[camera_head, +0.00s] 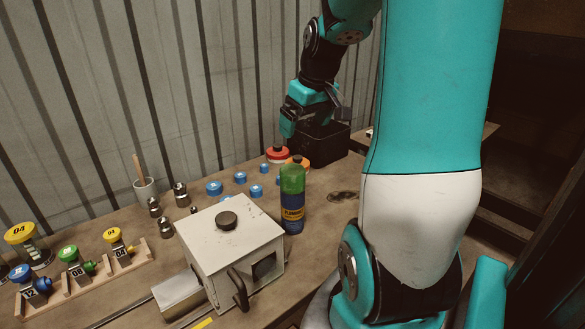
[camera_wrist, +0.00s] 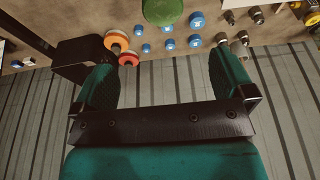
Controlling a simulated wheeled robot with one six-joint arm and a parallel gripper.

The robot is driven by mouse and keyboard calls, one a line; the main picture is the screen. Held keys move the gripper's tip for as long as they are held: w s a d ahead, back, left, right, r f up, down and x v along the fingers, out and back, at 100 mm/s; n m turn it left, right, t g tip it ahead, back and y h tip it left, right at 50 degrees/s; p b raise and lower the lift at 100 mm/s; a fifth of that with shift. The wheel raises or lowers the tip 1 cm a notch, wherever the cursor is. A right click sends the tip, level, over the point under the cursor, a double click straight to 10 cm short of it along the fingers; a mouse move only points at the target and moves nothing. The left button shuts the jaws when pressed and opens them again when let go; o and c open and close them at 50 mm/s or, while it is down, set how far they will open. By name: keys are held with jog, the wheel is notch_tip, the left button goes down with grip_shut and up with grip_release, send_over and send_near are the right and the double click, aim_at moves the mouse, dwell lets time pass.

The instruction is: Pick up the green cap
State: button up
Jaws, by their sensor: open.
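A green-topped rack piece (camera_head: 68,253) sits between a blue-topped and a yellow-topped piece at the lower left in the head view. A green bottle (camera_head: 292,178) with a blue and yellow label stands upright beside the white machine; a green round shape (camera_wrist: 163,10) at the top of the wrist view looks like its top. I cannot tell which of these is the green cap; no loose green cap shows. My gripper (camera_head: 301,117) is raised above the far end of the bench, away from both. In the wrist view its fingers (camera_wrist: 165,82) are apart with nothing between them.
A white machine (camera_head: 230,250) with a black knob stands mid-bench. Several blue caps (camera_head: 214,188) and a red cap (camera_head: 278,153) lie behind it. A wooden rack (camera_head: 95,279) holds the coloured pieces. A black box (camera_head: 318,144) sits below my gripper. A corrugated wall (camera_head: 90,90) bounds the back.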

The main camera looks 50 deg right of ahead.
aim_at(293, 169)
jog(key=p+x, duration=0.2)
jog(key=x, duration=0.9)
jog(key=shift+f, duration=0.4)
jog(key=shift+w+a+f+p, duration=0.15)
jog(key=shift+f+p, duration=0.35)
jog(key=shift+f, duration=0.1)
jog(key=shift+p+x, duration=0.65)
jog(key=shift+x, duration=1.35)
jog(key=c, duration=1)
